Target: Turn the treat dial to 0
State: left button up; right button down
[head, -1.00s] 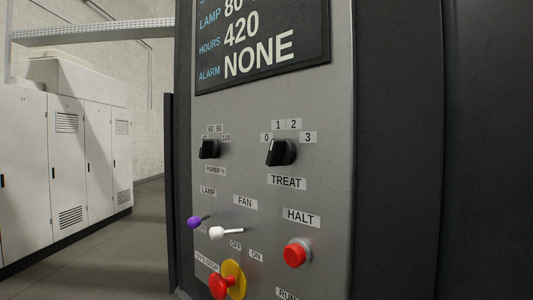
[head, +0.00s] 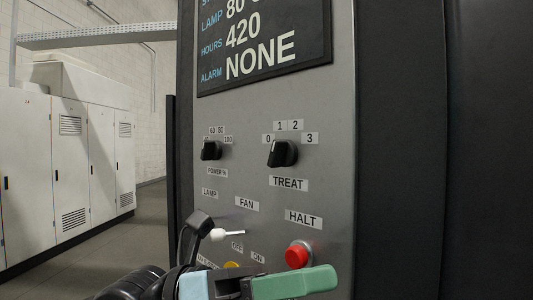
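The treat dial (head: 282,153) is a black knob on the grey panel, above the TREAT label (head: 289,184). Labels 0, 1, 2 and 3 run in an arc from its left over the top to its right. My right gripper is not in view.
The power dial (head: 211,150) is left of the treat dial. A white-tipped fan lever (head: 226,234) and the red HALT button (head: 298,255) stick out below. A dark display (head: 262,45) is above. The panel around the treat dial is clear.

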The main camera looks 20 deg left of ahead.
pick_arm(q)
jog(key=r+m+t+y, duration=0.1)
jog(key=y, duration=0.1)
jog(key=n+t+y, duration=0.2)
jog(key=t+y, duration=0.8)
jog(key=t, duration=0.1)
send_near(272, 152)
jog(key=shift+p+x, duration=0.4)
jog(key=shift+x, duration=4.05)
jog(key=shift+c, duration=0.2)
grip_shut()
